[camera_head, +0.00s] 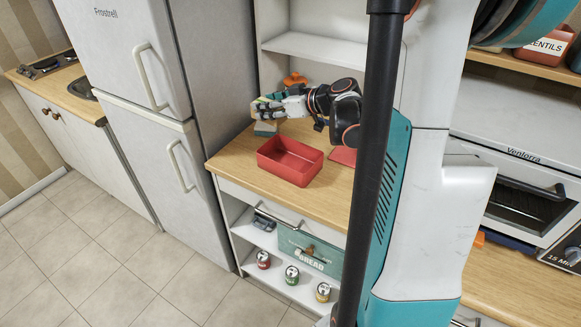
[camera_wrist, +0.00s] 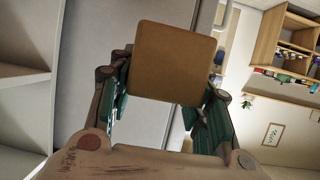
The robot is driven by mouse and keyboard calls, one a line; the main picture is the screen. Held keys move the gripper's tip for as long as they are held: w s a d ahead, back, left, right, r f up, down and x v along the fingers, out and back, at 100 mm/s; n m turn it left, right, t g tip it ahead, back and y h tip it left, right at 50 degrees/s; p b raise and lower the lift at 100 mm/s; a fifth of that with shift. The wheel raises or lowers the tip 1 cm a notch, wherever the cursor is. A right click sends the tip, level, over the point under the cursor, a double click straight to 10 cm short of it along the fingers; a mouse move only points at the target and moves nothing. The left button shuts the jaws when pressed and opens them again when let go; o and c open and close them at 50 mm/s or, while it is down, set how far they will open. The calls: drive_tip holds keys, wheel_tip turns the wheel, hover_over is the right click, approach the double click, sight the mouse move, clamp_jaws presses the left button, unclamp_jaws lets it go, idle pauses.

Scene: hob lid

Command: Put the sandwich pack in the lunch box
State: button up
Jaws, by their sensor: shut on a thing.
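The lunch box (camera_head: 280,171) is a red, open, rectangular box on the wooden counter in the head view. A flat red piece (camera_head: 342,155), perhaps its lid, lies to its right, partly hidden by my body. My gripper (camera_head: 262,108) is above the counter, behind and left of the box. In the wrist view my gripper (camera_wrist: 165,98) is shut on a flat, brown, square-faced thing (camera_wrist: 175,60), which I take to be the sandwich pack. In the head view the pack is hard to make out at the fingers.
A grey block (camera_head: 265,128) shows just below my gripper; I cannot tell what it is. An orange object (camera_head: 295,79) stands behind my arm. The fridge (camera_head: 150,90) is left of the counter. A teal bread bin (camera_head: 309,252) and several cans are on shelves below.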

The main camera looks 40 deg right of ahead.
sight(283, 163)
drive_tip(key=d+r, duration=0.1)
drive_tip(key=s+d, duration=0.1)
drive_tip(key=shift+s+d+r, duration=0.15)
drive_tip(key=shift+d+r, duration=0.2)
drive_tip(key=shift+d, duration=0.05)
drive_tip(key=f+b, duration=0.3)
drive_tip(key=f, duration=0.7)
drive_tip(key=f+b, duration=0.4)
drive_tip(key=f, duration=0.6)
drive_tip(key=shift+d, duration=0.2)
drive_tip(key=shift+r, duration=0.15)
drive_tip(key=o, duration=0.7)
drive_tip(key=shift+f+b, duration=0.2)
drive_tip(key=shift+b, duration=0.15)
drive_tip(key=o, duration=0.5)
drive_tip(key=shift+r, duration=0.2)
